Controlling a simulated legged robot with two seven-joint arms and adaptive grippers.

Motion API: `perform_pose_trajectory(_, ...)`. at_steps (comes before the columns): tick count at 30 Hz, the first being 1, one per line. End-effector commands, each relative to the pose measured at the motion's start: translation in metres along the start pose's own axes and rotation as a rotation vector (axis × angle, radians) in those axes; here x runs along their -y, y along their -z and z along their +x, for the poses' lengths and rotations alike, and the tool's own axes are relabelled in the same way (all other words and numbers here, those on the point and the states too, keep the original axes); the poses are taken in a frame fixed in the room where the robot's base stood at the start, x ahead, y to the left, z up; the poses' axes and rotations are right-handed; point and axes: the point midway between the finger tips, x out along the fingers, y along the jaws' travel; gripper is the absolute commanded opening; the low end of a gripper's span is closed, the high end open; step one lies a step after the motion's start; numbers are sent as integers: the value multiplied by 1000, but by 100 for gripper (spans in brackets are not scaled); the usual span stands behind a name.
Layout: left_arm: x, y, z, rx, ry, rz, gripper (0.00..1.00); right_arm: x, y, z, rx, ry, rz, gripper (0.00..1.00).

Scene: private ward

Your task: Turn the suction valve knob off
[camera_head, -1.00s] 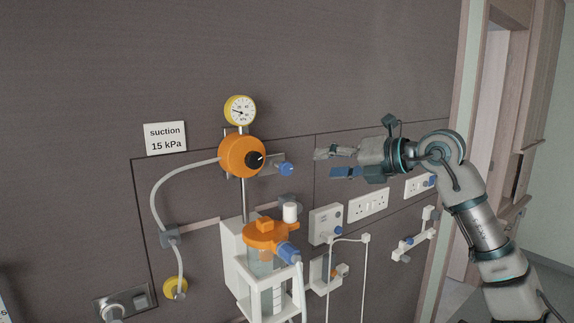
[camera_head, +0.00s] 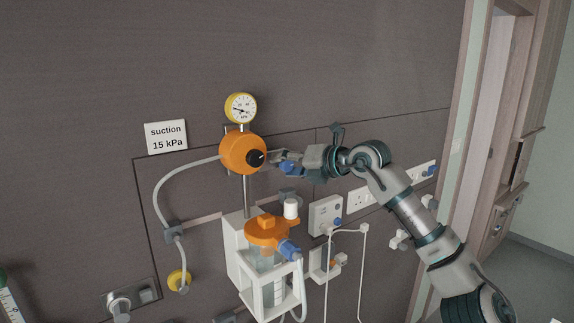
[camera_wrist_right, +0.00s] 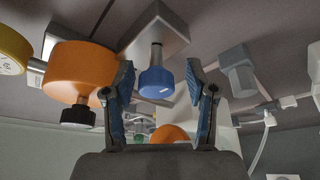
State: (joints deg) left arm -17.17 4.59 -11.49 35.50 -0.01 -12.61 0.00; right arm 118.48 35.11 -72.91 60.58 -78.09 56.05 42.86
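A blue knob (camera_wrist_right: 156,82) on a short stem projects from a grey wall block (camera_wrist_right: 158,30). In the wrist view it sits between the two fingers of my right gripper (camera_wrist_right: 160,69), which are apart, with gaps visible on both sides. In the head view, my right gripper (camera_head: 283,162) reaches in from the right and partly hides this knob. Left of it is the orange suction regulator (camera_head: 238,153) with a black knob (camera_head: 256,160); in the wrist view the black knob (camera_wrist_right: 78,116) is outside the fingers. My left gripper is not in view.
A yellow-rimmed gauge (camera_head: 240,108) stands above the regulator. Below are an orange-lidded suction jar (camera_head: 268,232) in a white holder and a hose (camera_head: 160,190). Wall sockets (camera_head: 361,199) lie behind my right arm. A sign (camera_head: 166,137) reads "suction 15 kPa".

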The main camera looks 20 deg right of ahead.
Motion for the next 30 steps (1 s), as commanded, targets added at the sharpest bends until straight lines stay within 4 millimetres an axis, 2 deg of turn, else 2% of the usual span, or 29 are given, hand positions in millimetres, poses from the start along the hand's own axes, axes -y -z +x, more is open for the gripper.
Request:
perform_pose_trajectory(1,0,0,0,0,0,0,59,0,0,0,0,0,0,39)
perform_pose_trajectory(6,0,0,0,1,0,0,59,0,0,0,0,1,0,0)
perform_pose_trajectory(17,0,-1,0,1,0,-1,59,1,0,1,-2,20,-38,0)
perform_pose_trajectory(30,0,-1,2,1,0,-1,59,2,2,2,-7,145,-336,0)
